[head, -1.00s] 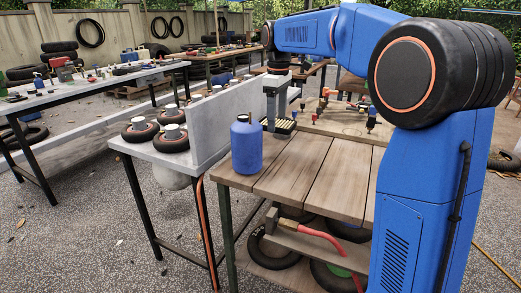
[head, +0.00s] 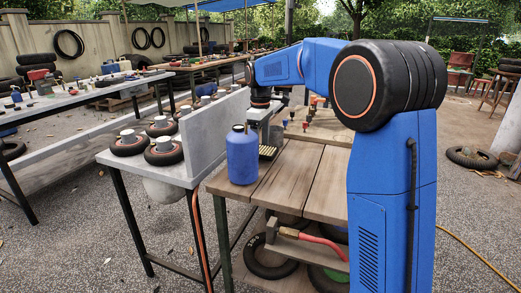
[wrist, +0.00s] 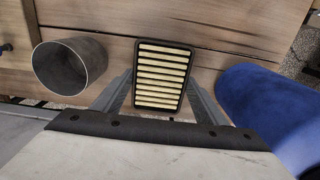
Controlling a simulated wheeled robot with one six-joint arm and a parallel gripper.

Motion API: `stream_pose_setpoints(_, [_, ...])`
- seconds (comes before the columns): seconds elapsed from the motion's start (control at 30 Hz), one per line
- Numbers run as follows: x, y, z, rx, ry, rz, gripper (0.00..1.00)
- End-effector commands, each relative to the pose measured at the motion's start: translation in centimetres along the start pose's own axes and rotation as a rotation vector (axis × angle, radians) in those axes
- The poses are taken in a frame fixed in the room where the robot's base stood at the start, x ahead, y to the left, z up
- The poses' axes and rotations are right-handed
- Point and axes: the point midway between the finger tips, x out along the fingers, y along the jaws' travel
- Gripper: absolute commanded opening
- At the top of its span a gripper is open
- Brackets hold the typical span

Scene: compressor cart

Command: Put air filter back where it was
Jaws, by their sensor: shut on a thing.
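The air filter (wrist: 160,78) is a black rectangular frame with cream pleats. In the wrist view it lies between the two grey fingers of my gripper (wrist: 158,100), which is shut on its sides. In the head view the filter (head: 268,152) shows below my gripper (head: 262,138), over the far part of the wooden bench (head: 285,185), just right of the blue bottle. I cannot tell whether it touches the bench top. The place where the filter was cannot be made out.
The blue bottle (head: 242,155) stands close beside my gripper; it also shows in the wrist view (wrist: 262,110). An open grey cylinder (wrist: 70,65) stands on the other side. A grey upright panel (head: 215,130) and several wheels (head: 164,150) are at left. The near planks are clear.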

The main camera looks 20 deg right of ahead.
Motion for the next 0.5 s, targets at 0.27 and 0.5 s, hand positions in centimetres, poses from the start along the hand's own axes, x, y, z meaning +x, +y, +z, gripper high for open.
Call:
stream_pose_setpoints(0.27, [1.5,0.0,0.0,0.000,0.001,0.001,0.38])
stream_pose_setpoints(0.5, [1.8,0.0,0.0,0.000,0.000,0.000,0.68])
